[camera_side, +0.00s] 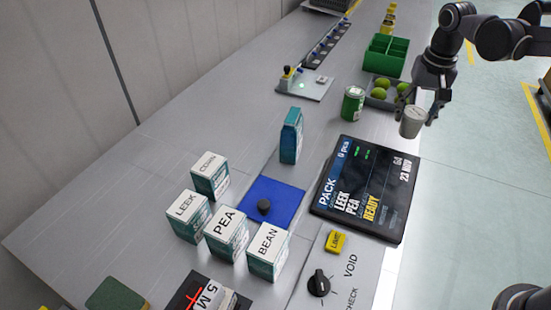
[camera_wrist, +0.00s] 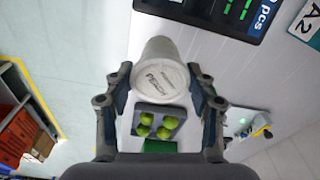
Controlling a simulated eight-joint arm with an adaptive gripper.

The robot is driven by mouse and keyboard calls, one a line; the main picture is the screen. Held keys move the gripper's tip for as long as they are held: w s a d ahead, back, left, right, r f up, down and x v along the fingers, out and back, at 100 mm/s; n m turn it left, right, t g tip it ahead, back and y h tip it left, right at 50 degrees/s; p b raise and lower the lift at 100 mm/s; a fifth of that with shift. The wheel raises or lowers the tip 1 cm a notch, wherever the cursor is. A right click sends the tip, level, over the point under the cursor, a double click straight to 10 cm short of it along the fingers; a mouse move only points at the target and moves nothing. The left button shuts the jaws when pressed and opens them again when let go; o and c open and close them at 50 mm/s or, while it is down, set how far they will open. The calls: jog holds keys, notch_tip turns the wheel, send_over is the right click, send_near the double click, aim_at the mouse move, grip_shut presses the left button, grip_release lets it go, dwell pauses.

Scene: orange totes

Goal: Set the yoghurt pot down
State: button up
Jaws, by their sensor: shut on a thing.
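The yoghurt pot (camera_side: 412,122) is a small white cup at the right in the side view. In the wrist view the pot (camera_wrist: 160,78) shows its round lid with lettering that looks like "PEACH". My gripper (camera_side: 430,107) is shut on the pot, with one finger on each side of it in the wrist view (camera_wrist: 160,82). The pot is tilted a little and appears held above the table's right edge, near the top corner of the black display. The gap beneath it is hard to judge.
The black display (camera_side: 335,207) lies in front. Cartons (camera_side: 226,235) stand around a blue mat (camera_side: 285,196). Bare table (camera_side: 330,120) lies left of the can.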

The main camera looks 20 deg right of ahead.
jog(key=a+n, duration=0.2)
jog(key=n, duration=0.1)
jog(key=shift+s+a+f, duration=0.1)
jog(key=shift+a+f, duration=0.05)
jog(key=shift+a, duration=0.05)
jog(key=shift+d+m, duration=0.5)
jog(key=shift+m, duration=0.1)
jog(key=d+r+m+g, duration=0.1)
jog(key=d+m, duration=1)
jog(key=m, duration=0.2)
jog(key=shift+r+h, duration=0.25)
jog(key=shift+h, duration=0.15)
jog(key=shift+a, duration=0.1)
jog(key=shift+w+a+f, duration=1.05)
jog(key=shift+a+f, duration=0.55)
jog(key=shift+f, duration=0.15)
jog(key=shift+w+a+f, duration=1)
jog(key=shift+a+f, duration=0.65)
jog(key=shift+f, duration=0.15)
jog(key=shift+w+a+f, duration=1.05)
jog(key=shift+a+f, duration=0.55)
jog(key=shift+f, duration=0.15)
